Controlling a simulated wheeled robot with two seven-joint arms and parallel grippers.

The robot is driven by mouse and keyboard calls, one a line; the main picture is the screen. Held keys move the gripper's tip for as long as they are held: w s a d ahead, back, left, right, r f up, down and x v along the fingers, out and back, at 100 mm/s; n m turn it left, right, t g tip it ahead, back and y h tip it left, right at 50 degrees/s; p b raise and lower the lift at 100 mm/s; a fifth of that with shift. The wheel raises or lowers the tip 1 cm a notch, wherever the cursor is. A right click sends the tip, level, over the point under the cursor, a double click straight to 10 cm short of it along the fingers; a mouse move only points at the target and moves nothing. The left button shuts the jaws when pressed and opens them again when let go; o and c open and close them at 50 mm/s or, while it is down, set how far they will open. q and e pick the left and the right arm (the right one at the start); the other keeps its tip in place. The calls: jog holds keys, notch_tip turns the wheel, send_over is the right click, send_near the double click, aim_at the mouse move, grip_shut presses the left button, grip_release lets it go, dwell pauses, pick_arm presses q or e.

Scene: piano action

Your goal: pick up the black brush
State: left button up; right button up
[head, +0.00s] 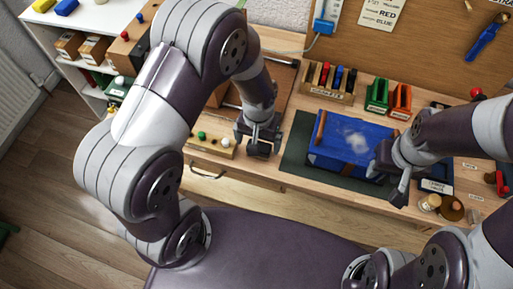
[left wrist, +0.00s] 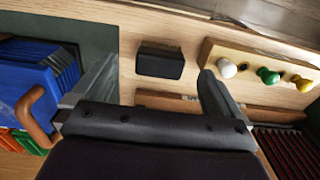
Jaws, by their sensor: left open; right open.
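The black brush (left wrist: 160,64) lies on the wooden bench in the left wrist view, a dark block with a thin brownish bristle edge along its far side. My left gripper (left wrist: 153,78) is open, with one finger to each side of the brush in the picture and nothing held. In the head view the left gripper (head: 258,132) hangs over the bench, and the brush (head: 258,150) shows small and dark at its fingers. Contact cannot be told. My right gripper (head: 393,178) is open at the right end of the blue bellows box, with its fingers partly hidden.
The blue bellows box (head: 335,150) with wooden ends stands on a dark green mat (head: 296,142) right of the brush. A wooden strip with coloured knobs (head: 212,147) lies to the left. A rack of tools (head: 328,82) and green and orange bins (head: 378,95) stand behind.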

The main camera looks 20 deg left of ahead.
pick_arm(q)
jog(key=f, duration=0.6)
jog(key=shift+a+f+p, duration=0.2)
jog(key=shift+f+p, duration=0.15)
jog(key=shift+p, duration=0.05)
jog(key=shift+w+d+f, duration=0.15)
jog(key=shift+w+f, duration=0.05)
jog(key=shift+f, duration=0.2)
jog(key=c, duration=0.4)
jog(key=shift+r, duration=0.1)
jog(key=c, duration=0.5)
notch_tip(320, 180, up, 10)
jog(key=shift+b, duration=0.3)
jog(key=shift+c, duration=0.3)
